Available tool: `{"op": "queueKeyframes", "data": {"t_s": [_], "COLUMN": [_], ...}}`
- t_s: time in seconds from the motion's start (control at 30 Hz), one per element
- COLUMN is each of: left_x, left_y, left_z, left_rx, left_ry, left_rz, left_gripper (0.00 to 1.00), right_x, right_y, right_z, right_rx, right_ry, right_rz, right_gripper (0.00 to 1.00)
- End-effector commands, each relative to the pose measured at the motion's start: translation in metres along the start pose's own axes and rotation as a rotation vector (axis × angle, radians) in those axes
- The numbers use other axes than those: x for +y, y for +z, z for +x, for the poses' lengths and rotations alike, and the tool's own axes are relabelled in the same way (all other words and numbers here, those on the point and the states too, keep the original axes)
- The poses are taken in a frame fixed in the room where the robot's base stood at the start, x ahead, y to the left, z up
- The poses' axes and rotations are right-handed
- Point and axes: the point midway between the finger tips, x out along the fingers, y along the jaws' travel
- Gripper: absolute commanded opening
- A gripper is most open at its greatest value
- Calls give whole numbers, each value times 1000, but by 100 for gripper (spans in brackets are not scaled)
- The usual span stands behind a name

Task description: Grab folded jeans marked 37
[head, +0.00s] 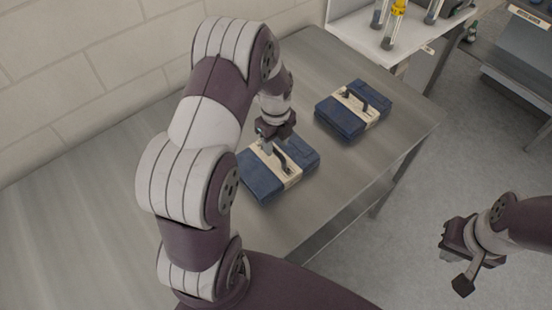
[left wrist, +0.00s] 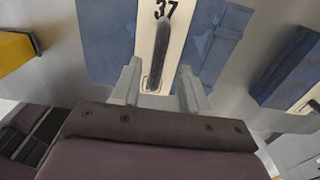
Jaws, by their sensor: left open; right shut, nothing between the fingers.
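The folded jeans marked 37 (head: 262,186) are a dark blue bundle with a cream band and a dark handle, lying flat on the metal table. In the left wrist view the band reads 37 and the jeans (left wrist: 105,40) fill the upper middle. My left gripper (head: 273,143) is over this bundle, open, with its fingers (left wrist: 158,88) on either side of the handle (left wrist: 158,62). Whether the fingers touch the handle cannot be told. My right gripper (head: 463,278) is shut and empty, out over the floor at the right.
A second folded jeans bundle (head: 341,120) with a band and handle lies further back right. It also shows in the left wrist view (left wrist: 285,65). A metal table (head: 395,140) carries both bundles. A white shelf with glassware (head: 375,45) stands behind. A yellow object (left wrist: 15,48) is at the left.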

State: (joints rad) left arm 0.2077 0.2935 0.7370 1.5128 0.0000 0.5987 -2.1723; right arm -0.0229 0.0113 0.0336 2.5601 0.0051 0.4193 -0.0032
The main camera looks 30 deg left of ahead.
Motion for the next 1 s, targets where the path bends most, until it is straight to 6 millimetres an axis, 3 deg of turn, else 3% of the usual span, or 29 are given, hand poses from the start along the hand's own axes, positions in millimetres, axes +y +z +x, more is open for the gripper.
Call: {"op": "queueKeyframes", "data": {"t_s": [0.07, 0.2, 0.43, 0.57, 1.0], "left_x": [0, 0, -1, -1, -1], "left_y": [-2, -1, -1, -1, -1], "left_z": [10, 32, 35, 35, 35], "left_rx": [3, 1, -1, -1, 0], "left_ry": [4, 1, -1, -1, -1], "left_rz": [0, -1, -1, -1, -1], "left_gripper": [44, 44, 44, 2, 0], "right_x": [0, 0, 0, 0, 0], "right_y": [-2, -2, -2, -2, -2], "right_z": [-14, -15, -14, -14, -14], "right_rx": [1, 1, 1, 1, 1], "right_ry": [0, 0, 0, 0, 0], "right_rz": [0, 0, 0, 0, 0], "right_gripper": [0, 0, 0, 0, 0]}}
